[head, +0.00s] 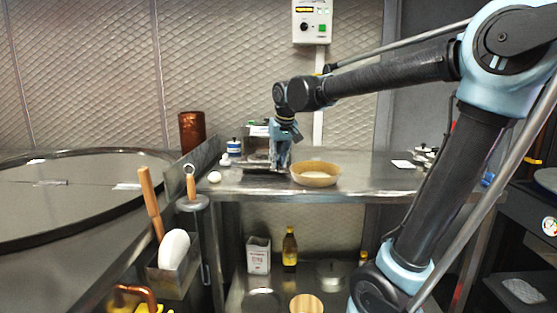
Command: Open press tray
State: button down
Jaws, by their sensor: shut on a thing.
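The press (256,143) is a small grey metal unit on the steel counter, left of the middle of the head view. Its low tray (258,166) shows at the base, just left of my gripper. My gripper (279,166) points down from the arm's end at the front right of the press. It is shut on the press tray, as far as this small view shows. The fingertips and the exact place of contact are hard to make out, and my gripper hides part of the press.
A tan bowl (316,175) stands close to the right of my gripper. A white egg-like thing (214,177) and a blue-and-white jar (234,149) are to the left. The counter (370,178) is clear right of the bowl.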

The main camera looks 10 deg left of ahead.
jog(key=c, duration=1.4)
grip_release()
jog(key=shift+r, duration=0.15)
jog(key=v, duration=1.1)
jog(key=shift+s+d+r, duration=0.1)
jog(key=shift+r, duration=0.2)
jog(key=shift+s, duration=0.1)
